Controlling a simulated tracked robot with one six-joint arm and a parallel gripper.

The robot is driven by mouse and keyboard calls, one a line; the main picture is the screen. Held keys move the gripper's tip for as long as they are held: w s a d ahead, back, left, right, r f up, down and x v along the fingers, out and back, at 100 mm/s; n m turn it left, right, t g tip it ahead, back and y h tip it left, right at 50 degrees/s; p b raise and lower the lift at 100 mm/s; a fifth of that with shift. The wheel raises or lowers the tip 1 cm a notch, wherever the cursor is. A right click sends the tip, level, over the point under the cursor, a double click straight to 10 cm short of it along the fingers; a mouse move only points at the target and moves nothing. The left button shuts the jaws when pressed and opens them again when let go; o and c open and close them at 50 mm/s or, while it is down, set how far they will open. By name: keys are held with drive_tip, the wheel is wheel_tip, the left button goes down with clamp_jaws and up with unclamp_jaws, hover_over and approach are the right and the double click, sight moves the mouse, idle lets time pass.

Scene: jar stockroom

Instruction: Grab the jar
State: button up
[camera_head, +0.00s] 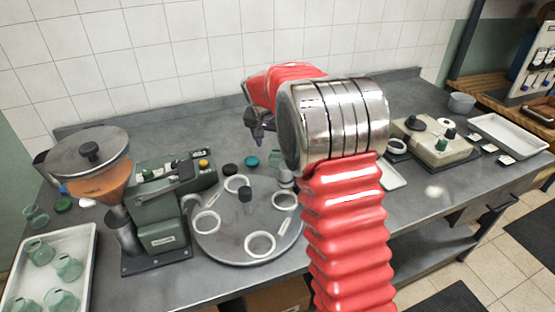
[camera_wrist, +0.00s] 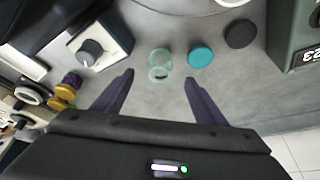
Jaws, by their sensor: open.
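A small pale green glass jar (camera_wrist: 160,58) stands on the grey bench in the wrist view, roughly centred between my fingers and just beyond their tips. My gripper (camera_wrist: 159,80) is open, with its two dark purple fingers apart and nothing held. In the head view my gripper (camera_head: 257,138) hangs above the back of the bench. There, a bit of green glass (camera_head: 277,157) shows beside my arm, which hides most of that spot. More green glass jars (camera_head: 68,266) stand in a white tray (camera_head: 88,240) at the left.
A teal lid (camera_wrist: 200,53) and a black lid (camera_wrist: 240,33) lie right of the jar. A control box (camera_wrist: 93,46) stands to its left. A round turntable (camera_head: 270,252) with white rings and a green machine (camera_head: 160,215) are in the head view.

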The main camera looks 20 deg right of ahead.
sight(274, 161)
drive_tip(key=shift+x, duration=1.9)
drive_tip(key=shift+x, duration=2.6)
drive_tip(key=shift+w+d+r, duration=0.1)
drive_tip(key=shift+w+d, duration=0.05)
drive_tip(key=c, duration=1.2)
